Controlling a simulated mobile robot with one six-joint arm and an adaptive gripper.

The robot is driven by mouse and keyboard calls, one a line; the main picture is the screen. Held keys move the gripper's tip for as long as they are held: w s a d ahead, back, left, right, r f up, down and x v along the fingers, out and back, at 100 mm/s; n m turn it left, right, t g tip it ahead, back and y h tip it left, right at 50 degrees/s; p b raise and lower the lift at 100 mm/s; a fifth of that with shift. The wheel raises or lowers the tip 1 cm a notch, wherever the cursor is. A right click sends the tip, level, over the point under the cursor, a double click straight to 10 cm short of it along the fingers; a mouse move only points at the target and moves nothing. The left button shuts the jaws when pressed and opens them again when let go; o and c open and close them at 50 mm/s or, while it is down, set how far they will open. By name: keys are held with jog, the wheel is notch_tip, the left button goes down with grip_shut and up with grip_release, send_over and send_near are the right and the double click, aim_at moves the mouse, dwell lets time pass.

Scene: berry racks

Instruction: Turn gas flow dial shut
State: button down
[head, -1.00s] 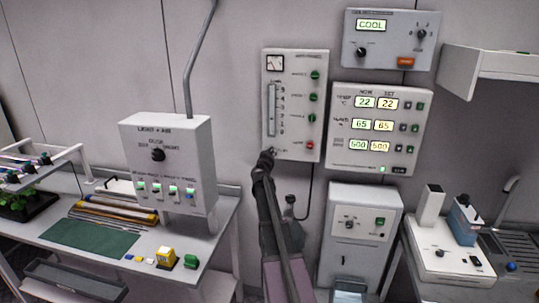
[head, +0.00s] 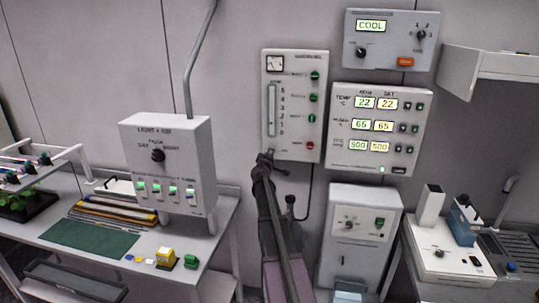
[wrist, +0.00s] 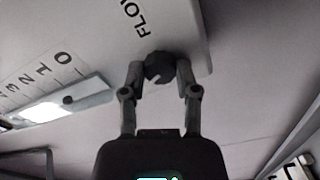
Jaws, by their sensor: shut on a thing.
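The gas flow dial (wrist: 158,66) is a dark round knob with a pale pointer mark, beside the printed word "FLOW" in the wrist view. It sits near the bottom edge of the white gas panel (head: 296,62), which also carries a tall flow tube (head: 271,110). My gripper (wrist: 160,72) has one finger on each side of the dial and is shut on it. In the head view my gripper (head: 268,158) is at the panel's lower left corner and hides the dial.
A climate panel (head: 343,140) with lit numbers hangs just right of the gas panel. A light control box (head: 135,128) stands on the left bench. A dark cable hangs below the gas panel. The wall between box and panel is clear.

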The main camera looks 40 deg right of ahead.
jog(key=n, duration=2.2)
jog(key=shift+w+d+r, duration=0.1)
dwell(0.4)
jog(key=shift+c, duration=1.7)
grip_release()
jog(key=v, duration=1.2)
